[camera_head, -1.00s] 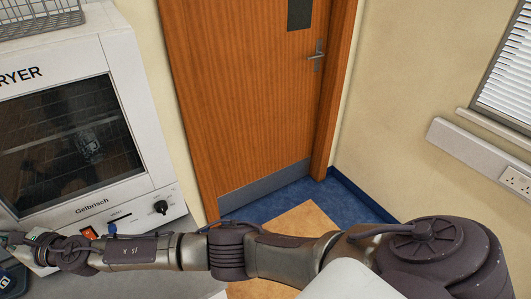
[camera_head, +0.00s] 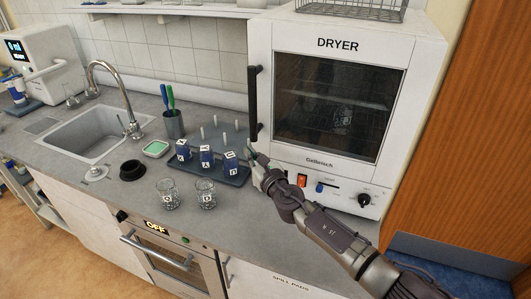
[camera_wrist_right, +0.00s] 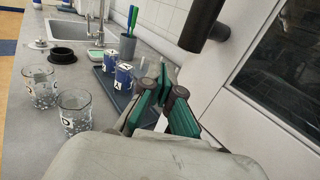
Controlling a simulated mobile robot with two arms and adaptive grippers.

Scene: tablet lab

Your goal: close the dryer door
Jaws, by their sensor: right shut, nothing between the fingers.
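The white dryer (camera_head: 300,32) stands at the back right of the worktop in the head view. Its door, with a dark glass window (camera_head: 335,105), looks flush with the front; I see no clear gap. The black upright handle (camera_head: 252,103) is on the door's left edge. My right gripper (camera_head: 252,154) is shut and empty, just below the handle at the dryer's lower left corner. In the right wrist view its green fingers (camera_wrist_right: 164,80) meet below the handle (camera_wrist_right: 204,22), apart from it as far as I can tell. My left gripper is out of view.
A blue rack (camera_head: 232,176) with labelled blue containers stands left of my right gripper. Two glass beakers (camera_head: 205,194) stand in front of it. A sink (camera_head: 95,132) is further left. The worktop's front strip is mostly clear.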

